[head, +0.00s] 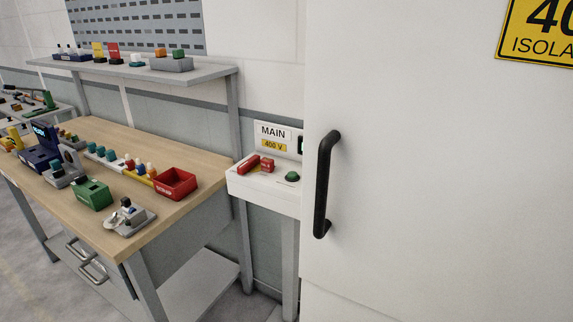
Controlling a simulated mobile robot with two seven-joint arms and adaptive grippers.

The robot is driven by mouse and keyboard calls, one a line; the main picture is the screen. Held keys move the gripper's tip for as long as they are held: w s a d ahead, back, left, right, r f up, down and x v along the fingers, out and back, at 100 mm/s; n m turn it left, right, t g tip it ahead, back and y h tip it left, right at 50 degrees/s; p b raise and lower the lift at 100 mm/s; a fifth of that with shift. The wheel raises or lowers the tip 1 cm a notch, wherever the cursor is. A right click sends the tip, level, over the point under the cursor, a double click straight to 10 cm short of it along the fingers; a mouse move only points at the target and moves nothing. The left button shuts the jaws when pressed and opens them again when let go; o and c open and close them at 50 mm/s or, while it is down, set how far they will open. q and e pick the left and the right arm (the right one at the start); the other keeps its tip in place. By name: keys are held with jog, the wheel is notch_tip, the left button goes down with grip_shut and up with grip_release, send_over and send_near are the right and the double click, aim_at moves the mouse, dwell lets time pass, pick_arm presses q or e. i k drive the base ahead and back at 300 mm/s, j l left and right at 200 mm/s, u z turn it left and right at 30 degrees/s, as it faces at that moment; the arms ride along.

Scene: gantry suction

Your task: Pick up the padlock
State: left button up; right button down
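I cannot pick out a padlock with certainty. A small red block (267,166) sits on the white panel box marked MAIN and 400 V, and it may be the padlock, but it is too small to tell. A longer red piece (248,164), like a handle, lies just left of it on the same box. Neither of my grippers is in view.
A wooden workbench (192,157) at left holds a red bin (175,184), a green box (91,194) and several small devices. A shelf (215,73) stands above it. A tall white cabinet door with a black handle (325,185) fills the right side.

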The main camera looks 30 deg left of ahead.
aim_at(267, 165)
jog(key=u, duration=1.45)
